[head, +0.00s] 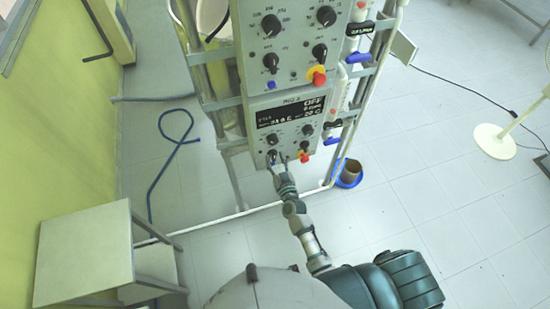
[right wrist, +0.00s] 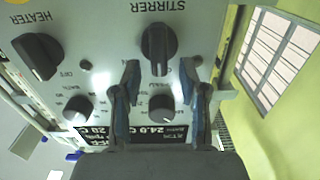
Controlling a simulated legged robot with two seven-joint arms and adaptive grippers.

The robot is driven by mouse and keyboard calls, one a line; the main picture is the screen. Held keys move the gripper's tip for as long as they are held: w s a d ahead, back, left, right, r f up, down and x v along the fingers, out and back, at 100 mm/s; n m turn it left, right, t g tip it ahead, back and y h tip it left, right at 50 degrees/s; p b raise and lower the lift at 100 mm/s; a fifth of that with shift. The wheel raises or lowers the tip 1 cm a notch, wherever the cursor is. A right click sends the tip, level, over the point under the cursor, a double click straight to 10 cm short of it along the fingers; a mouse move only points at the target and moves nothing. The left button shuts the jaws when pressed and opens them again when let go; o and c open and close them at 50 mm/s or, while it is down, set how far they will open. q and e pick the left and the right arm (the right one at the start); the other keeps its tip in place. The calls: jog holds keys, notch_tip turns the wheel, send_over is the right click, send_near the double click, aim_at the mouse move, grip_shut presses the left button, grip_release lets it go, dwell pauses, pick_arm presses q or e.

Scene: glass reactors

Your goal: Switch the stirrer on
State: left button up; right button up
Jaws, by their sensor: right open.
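The reactor's lower control panel (head: 258,103) has a dark display with "OFF" on it. In the right wrist view the black stirrer knob (right wrist: 159,45) sits under the label STIRRER, its bar roughly upright in the picture. My right gripper (right wrist: 160,68) is open, its two blue-padded fingers pointing at the panel on either side of the line to this knob. I cannot tell whether they touch it. In the head view the right gripper (head: 277,160) is at the panel's lower left and partly covers the knob there. My left gripper is out of view.
The black heater knob (right wrist: 38,55) is left of the stirrer knob in the wrist view. A smaller dial (right wrist: 160,108) lies below it. A red and yellow button (head: 304,158) is right of the gripper. A white side table (head: 85,250) stands at lower left.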

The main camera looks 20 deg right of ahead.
jog(key=shift+w, duration=0.35)
grip_shut()
jog(key=shift+m, duration=0.3)
jog(key=m, duration=0.2)
jog(key=d+m, duration=0.1)
jog(key=m, duration=0.2)
jog(key=shift+f, duration=0.1)
jog(key=m, duration=0.6)
jog(key=shift+d+f, duration=0.35)
jog(key=shift+f, duration=0.05)
jog(key=shift+m, duration=0.3)
